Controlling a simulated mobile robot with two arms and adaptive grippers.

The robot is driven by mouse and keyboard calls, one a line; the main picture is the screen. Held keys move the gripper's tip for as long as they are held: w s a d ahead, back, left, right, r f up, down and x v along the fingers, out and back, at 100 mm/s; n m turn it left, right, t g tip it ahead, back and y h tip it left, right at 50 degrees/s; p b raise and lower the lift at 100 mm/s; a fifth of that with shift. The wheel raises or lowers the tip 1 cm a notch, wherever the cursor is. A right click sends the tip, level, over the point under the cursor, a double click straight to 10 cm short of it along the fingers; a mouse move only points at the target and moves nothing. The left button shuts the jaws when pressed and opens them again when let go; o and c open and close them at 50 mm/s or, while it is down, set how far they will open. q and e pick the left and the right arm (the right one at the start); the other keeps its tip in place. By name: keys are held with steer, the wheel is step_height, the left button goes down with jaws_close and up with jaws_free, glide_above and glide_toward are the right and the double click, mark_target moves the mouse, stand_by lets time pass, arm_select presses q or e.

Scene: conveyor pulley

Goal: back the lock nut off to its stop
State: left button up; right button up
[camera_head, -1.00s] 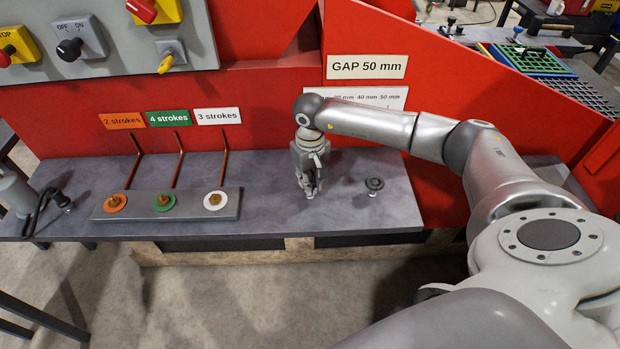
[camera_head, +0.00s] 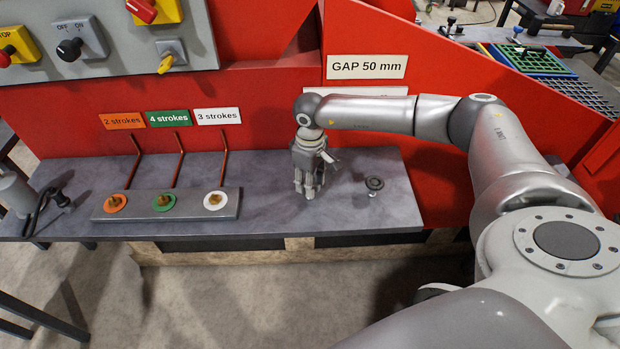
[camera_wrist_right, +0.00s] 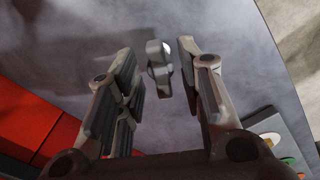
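A dark round knob-like part (camera_head: 374,183) on a short bright stem stands on the grey bench, right of my right gripper. No part is labelled as the lock nut, and I cannot tell if this is it. My right gripper (camera_head: 309,194) points down over the bench. In the right wrist view the gripper (camera_wrist_right: 164,78) has its fingers apart. A small dark metal piece (camera_wrist_right: 155,70) with a bright rounded end shows in the gap, apart from both fingers. I cannot tell whether it is the same knob-like part. My left gripper is not in view.
The grey bench (camera_head: 275,205) carries a bar (camera_head: 190,208) with orange, green and white discs and copper pipes. A red panel (camera_head: 270,100) with a "GAP 50 mm" sign (camera_head: 366,66) rises behind. A grey tool (camera_head: 17,192) with a black hose lies at the left end.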

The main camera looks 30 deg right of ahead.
steer(key=shift+r+p, duration=1.8)
steer(key=shift+r, duration=1.7)
